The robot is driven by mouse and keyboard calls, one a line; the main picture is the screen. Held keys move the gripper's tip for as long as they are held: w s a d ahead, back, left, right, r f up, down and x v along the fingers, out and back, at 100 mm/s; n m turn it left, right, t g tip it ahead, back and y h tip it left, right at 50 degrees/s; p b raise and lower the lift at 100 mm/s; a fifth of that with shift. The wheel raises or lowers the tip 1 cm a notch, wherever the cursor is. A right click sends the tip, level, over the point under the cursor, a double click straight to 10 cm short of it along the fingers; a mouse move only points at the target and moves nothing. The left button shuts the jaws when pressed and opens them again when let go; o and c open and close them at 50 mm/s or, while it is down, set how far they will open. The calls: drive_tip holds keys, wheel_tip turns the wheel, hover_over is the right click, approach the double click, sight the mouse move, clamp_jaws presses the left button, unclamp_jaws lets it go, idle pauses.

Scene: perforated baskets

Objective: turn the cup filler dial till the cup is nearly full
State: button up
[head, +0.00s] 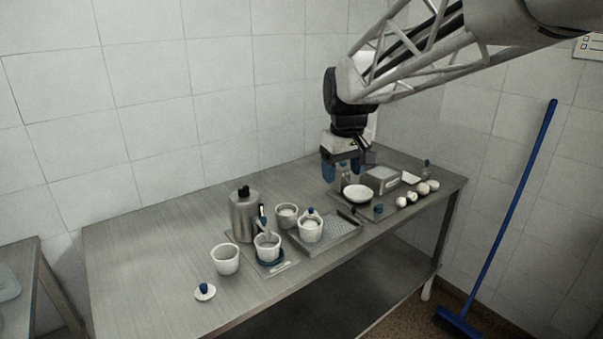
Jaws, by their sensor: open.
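A grey metal canister (245,215) with a black top stands left of centre on the table; it may be the cup filler. A small blue-tipped part (263,219) shows beside it, above a white cup (267,241) on a blue round base (271,258). I cannot tell which part is the dial. The fill level in this cup is too small to read. My gripper (342,171) is open, with blue fingertips pointing down. It appears empty, above the table's right part, well to the right of the canister.
Other white cups (225,260) stand near the canister. A blue-knobbed lid (205,292) lies at the front left. A perforated tray (338,232) is right of the cups. A white bowl (358,192), box (381,179) and several egg-like objects (423,188) crowd the right. The table's left is clear.

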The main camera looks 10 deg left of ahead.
drive_tip(key=w+a+f+n, duration=0.3)
drive_tip(key=w+a, duration=0.8)
drive_tip(key=a, duration=0.3)
drive_tip(key=n+g, duration=0.1)
drive_tip(key=n, duration=0.2)
hover_over(243, 188)
wheel_tip(243, 188, down, 6)
drive_tip(key=shift+w, duration=0.15)
drive_tip(key=shift+f, duration=3.9)
drive_tip(key=c, duration=0.9)
drive_tip(key=shift+m, duration=0.4)
